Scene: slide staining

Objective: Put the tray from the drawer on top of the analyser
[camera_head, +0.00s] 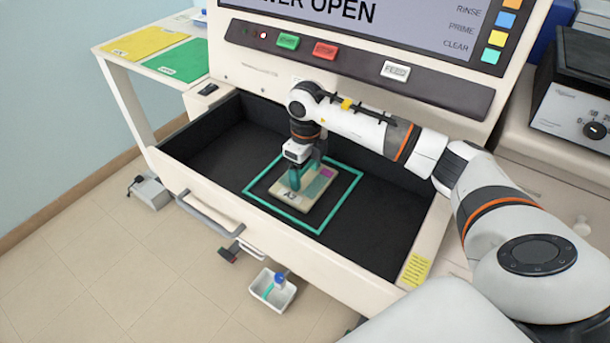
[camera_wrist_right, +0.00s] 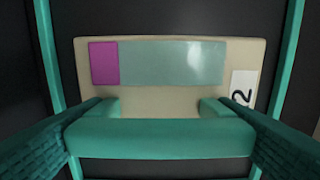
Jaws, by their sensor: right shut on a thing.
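The tray (camera_head: 318,200) is a beige plate with a teal handle, a magenta-and-pale-green slide and a label. It lies inside the teal square outline on the dark floor of the open drawer (camera_head: 215,212). My right gripper (camera_head: 297,175) reaches down into the drawer and is shut on the tray's handle. In the right wrist view the handle (camera_wrist_right: 160,138) spans between the two teal fingers, with the tray plate (camera_wrist_right: 180,105) beyond it. The analyser (camera_head: 255,78) stands behind the drawer; its screen reads partly "OPEN". Its top is out of view. My left gripper is not in view.
The analyser's button panel (camera_head: 450,92) overhangs the drawer's back, above my right forearm. Yellow (camera_head: 145,42) and green (camera_head: 178,61) mats lie on the side table at left. A black-topped device (camera_head: 575,95) stands at right. A small white tub (camera_head: 272,290) is below the drawer front.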

